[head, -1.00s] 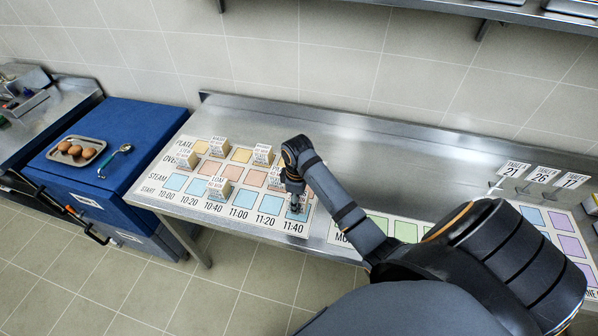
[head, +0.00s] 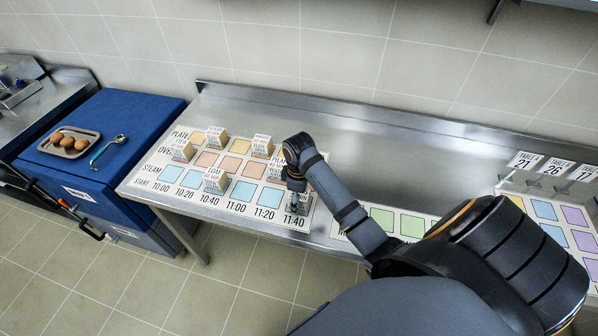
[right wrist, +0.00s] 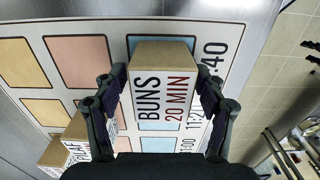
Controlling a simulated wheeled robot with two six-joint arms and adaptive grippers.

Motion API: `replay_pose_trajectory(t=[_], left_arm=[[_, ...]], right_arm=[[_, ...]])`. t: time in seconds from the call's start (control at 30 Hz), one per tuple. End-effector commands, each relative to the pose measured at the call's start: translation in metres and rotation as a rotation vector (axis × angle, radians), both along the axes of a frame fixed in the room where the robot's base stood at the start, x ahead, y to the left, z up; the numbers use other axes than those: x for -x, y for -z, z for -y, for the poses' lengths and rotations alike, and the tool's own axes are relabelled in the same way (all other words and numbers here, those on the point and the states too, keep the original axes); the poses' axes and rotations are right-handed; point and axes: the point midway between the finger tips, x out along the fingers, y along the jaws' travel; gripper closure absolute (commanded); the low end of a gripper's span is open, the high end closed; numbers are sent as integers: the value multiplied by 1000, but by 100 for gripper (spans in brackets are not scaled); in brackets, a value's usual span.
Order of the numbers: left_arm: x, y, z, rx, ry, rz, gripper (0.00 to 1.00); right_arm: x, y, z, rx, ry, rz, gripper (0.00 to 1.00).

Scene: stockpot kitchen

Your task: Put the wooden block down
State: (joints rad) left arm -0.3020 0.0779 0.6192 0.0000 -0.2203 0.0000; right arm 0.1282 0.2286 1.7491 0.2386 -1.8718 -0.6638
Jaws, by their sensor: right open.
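The wooden block (right wrist: 163,98), labelled "BUNS 20 MIN", stands between the two fingers of my right gripper (right wrist: 163,92) in the right wrist view. The fingers are open, one on each side of the block. The block is over a blue square of the printed time board (head: 205,208), by the 11:40 label; whether its base rests fully on the board is hard to see. In the head view my right gripper (head: 297,190) is at the right end of the board's lower row and hides most of the block. My left gripper is not in view.
Other labelled blocks stand on the board, such as the one (head: 215,181) in the steam row and one (head: 262,146) at the back. A blue cabinet (head: 150,115) with an egg tray (head: 92,150) is at left. Table-number signs (head: 553,168) stand at right. Bare steel counter lies behind the board.

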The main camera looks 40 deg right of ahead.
Motion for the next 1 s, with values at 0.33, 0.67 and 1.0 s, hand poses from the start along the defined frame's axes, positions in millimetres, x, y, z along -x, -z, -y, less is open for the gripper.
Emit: replay_pose_trajectory(t=[0.33,0.67,1.0], left_arm=[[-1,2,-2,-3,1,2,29],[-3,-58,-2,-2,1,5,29],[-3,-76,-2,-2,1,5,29]], right_arm=[[-1,-21,1,2,0,4,29],[0,-107,0,1,0,-1,29],[0,-125,0,1,0,-1,29]])
